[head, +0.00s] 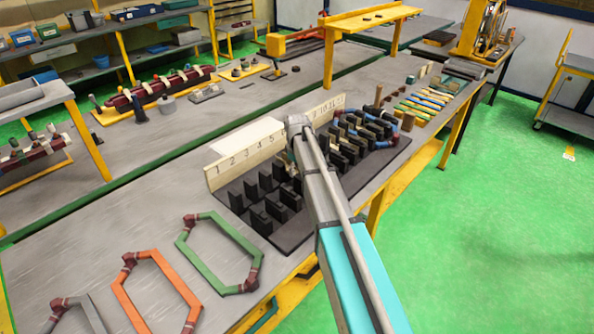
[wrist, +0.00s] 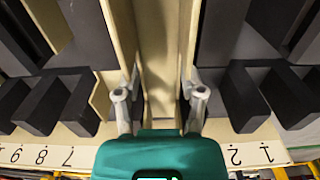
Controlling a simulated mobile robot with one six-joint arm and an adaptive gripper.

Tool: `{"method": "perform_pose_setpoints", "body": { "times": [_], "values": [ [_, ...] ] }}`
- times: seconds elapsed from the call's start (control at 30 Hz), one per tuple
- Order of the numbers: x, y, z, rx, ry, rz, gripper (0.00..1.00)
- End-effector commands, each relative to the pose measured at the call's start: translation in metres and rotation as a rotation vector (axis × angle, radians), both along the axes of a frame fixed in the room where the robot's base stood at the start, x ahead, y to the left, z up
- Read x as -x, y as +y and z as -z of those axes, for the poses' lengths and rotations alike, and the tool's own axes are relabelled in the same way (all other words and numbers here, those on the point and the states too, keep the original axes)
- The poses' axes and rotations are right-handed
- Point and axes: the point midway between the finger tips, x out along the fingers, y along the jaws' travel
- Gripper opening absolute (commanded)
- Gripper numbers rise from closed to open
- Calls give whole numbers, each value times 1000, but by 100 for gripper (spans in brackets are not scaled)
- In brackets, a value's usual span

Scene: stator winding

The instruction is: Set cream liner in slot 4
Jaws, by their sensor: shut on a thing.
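My gripper (wrist: 159,94) is shut on the cream liner (wrist: 158,45), a long channel-like strip between its two fingers in the wrist view. The liner lies between dark teeth of the slotted black block (head: 290,243). I cannot tell how deep it sits or exactly which slot it is over. The numbered cream board (head: 228,166) stands along the block's back edge. In the wrist view its 9, 8, 7 show at left and 2, 1 at right; my gripper hides the numbers between. In the head view my arm covers the gripper and most of the liner.
Blue and red coils (head: 383,140) sit on the block's far right part. Green (head: 222,243), orange (head: 160,290) and grey hexagonal coils lie on the bench at front left. Coloured strips (head: 425,103) lie farther right. A white panel (head: 247,138) is behind the board.

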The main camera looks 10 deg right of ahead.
Motion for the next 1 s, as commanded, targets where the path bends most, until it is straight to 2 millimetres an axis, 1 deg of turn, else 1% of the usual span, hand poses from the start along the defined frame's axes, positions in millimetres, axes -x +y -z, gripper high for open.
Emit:
{"method": "perform_pose_setpoints", "body": {
  "times": [1.0],
  "values": [
    [0, 0, 22, 0, 0, 0, 25]
  ]
}}
